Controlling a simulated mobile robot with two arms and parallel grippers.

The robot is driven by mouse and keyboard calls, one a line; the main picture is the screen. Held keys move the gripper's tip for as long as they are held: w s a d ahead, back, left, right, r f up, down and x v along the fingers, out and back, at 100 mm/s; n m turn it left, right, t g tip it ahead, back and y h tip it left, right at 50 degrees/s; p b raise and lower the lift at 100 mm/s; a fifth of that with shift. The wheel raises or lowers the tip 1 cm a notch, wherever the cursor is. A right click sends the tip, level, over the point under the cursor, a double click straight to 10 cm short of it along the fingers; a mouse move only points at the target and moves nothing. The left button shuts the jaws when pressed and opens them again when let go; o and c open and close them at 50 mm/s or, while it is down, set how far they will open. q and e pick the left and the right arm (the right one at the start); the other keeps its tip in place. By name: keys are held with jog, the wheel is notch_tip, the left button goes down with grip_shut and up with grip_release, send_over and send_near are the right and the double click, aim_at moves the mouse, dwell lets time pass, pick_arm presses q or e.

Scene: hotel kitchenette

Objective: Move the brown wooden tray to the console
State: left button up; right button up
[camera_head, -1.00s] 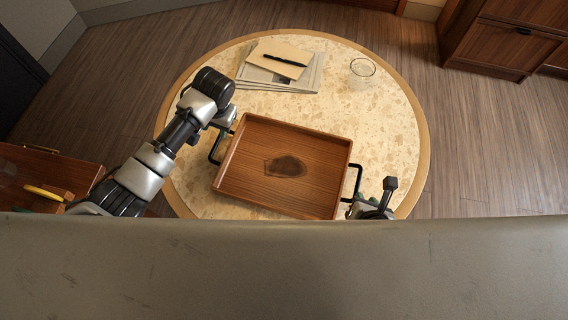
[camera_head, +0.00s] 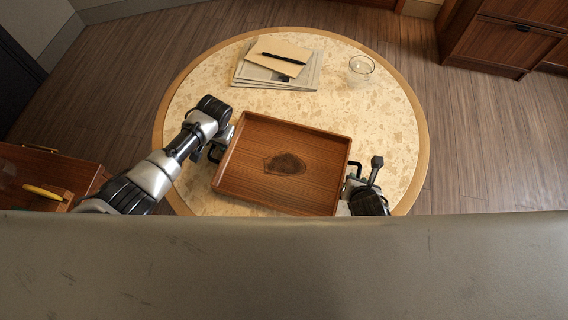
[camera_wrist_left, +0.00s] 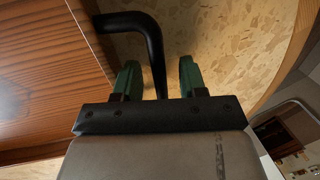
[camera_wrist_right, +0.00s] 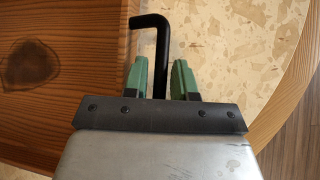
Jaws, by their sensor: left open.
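The brown wooden tray (camera_head: 240,178) lies flat on a round speckled table and looks empty, with a dark patch on its floor. It has a black handle on each side. My left gripper (camera_head: 216,150) is at the left handle. In the left wrist view its green fingers (camera_wrist_left: 159,72) are open on either side of the black handle (camera_wrist_left: 155,50). My right gripper (camera_head: 350,182) is at the right handle. In the right wrist view its fingers (camera_wrist_right: 160,72) stand around that handle (camera_wrist_right: 160,45), with narrow gaps. I cannot tell which furniture is the console.
Newspapers (camera_head: 255,77) with an envelope and black pen (camera_head: 283,58) lie at the table's back. A clear glass (camera_head: 361,68) stands back right. Wooden drawers (camera_head: 510,45) are at upper right. A wooden cabinet (camera_head: 50,165) with a yellow item (camera_head: 42,191) is at left.

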pick_arm(q)
jog(key=c, duration=0.3)
pick_arm(e)
jog(key=c, duration=0.3)
pick_arm(q)
grip_shut()
pick_arm(e)
grip_shut()
pick_arm(q)
jog(key=shift+r, duration=0.1)
pick_arm(e)
jog(key=shift+r, duration=0.15)
